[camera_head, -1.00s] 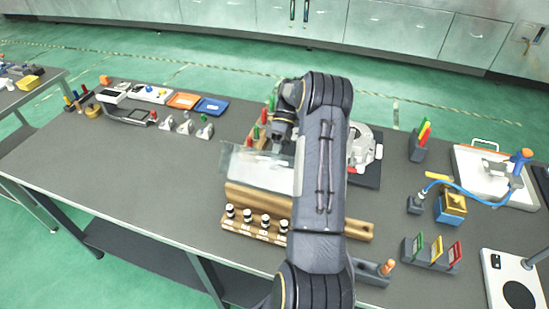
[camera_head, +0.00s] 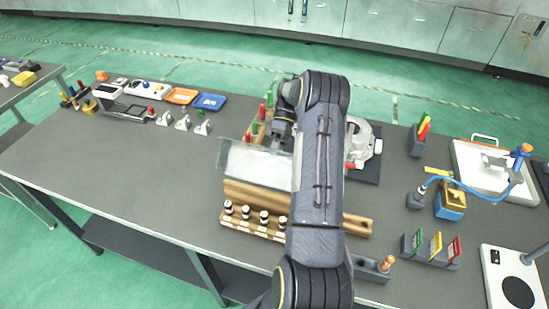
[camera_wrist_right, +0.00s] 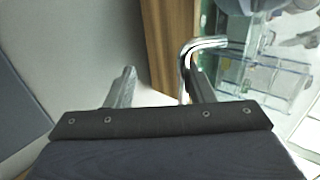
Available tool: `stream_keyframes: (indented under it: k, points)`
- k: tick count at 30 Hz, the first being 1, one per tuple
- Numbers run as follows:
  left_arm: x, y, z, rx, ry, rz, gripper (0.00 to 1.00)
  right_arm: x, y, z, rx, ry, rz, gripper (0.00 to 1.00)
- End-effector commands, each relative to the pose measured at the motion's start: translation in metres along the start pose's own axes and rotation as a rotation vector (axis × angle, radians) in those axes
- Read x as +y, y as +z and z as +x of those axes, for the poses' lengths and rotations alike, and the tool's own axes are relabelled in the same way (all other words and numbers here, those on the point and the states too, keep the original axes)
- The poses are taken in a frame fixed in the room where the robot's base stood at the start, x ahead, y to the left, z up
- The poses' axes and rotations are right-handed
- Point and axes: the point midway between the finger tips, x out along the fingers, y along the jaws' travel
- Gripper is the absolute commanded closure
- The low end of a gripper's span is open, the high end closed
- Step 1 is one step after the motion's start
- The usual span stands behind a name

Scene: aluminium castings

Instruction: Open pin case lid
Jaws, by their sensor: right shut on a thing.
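The pin case is a wooden box (camera_head: 250,193) near the table's front. Its clear lid (camera_head: 255,161) stands raised and tilted above the back of the box. My right arm covers the right part of both. In the right wrist view my right gripper (camera_wrist_right: 160,82) is shut on a bent chrome handle (camera_wrist_right: 205,43), which shows at the right finger. Wood (camera_wrist_right: 170,45) and clear parts show beyond it. In the head view the fingertips are hidden behind my arm. My left gripper is not in view.
A wooden rack with several black-and-white pins (camera_head: 246,213) stands before the case. Red and green handled tools (camera_head: 262,112) and a casting (camera_head: 361,143) are behind it. Card holders (camera_head: 433,247) stand to the right. The table's left middle (camera_head: 130,165) is clear.

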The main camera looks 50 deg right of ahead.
Motion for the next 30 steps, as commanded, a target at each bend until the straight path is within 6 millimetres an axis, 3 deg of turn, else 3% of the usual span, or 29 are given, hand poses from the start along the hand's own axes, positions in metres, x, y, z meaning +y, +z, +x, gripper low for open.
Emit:
stream_keyframes:
  k: [11,17,20,30]
  points:
    - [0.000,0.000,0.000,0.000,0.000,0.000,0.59,0.005,0.001,0.000,0.002,0.015,0.007,0.68]
    - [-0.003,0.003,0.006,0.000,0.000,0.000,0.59,-0.004,0.001,-0.006,0.004,0.019,0.005,0.68]
    - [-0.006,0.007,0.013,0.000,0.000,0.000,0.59,-0.019,0.002,-0.015,0.003,0.018,0.002,0.68]
    - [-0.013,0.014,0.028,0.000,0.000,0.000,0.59,-0.105,0.015,-0.017,0.002,0.011,-0.003,0.68]
